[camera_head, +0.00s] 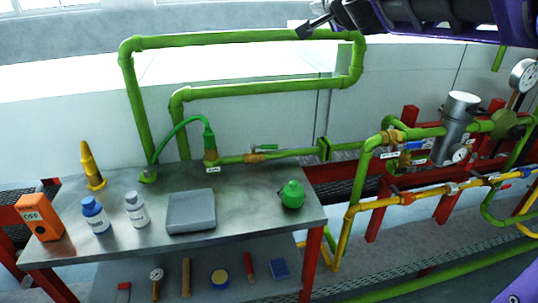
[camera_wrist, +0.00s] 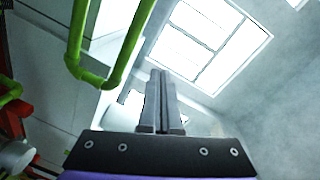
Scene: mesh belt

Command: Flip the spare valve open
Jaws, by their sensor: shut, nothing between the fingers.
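A brass valve (camera_head: 254,157) with a green lever (camera_head: 264,147) sits on the green pipe behind the metal table. Its lever appears to lie roughly along the pipe. Another brass valve fitting (camera_head: 404,160) is on the pipework at the right. Small white labels hang near both, too small to read, so I cannot tell which is the spare valve. My gripper (camera_head: 305,31) is at the top of the head view, high above the pipes and touching nothing. In the wrist view my gripper (camera_wrist: 161,75) is shut and empty, with the fingers together.
The metal table (camera_head: 150,255) holds an orange box (camera_head: 40,217), bottles, a grey case (camera_head: 190,210) and a green rounded object (camera_head: 292,194). Tools lie on its lower shelf. A tall green pipe loop (camera_head: 240,37) rises behind the table, near my gripper. Red framework and yellow pipes stand right.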

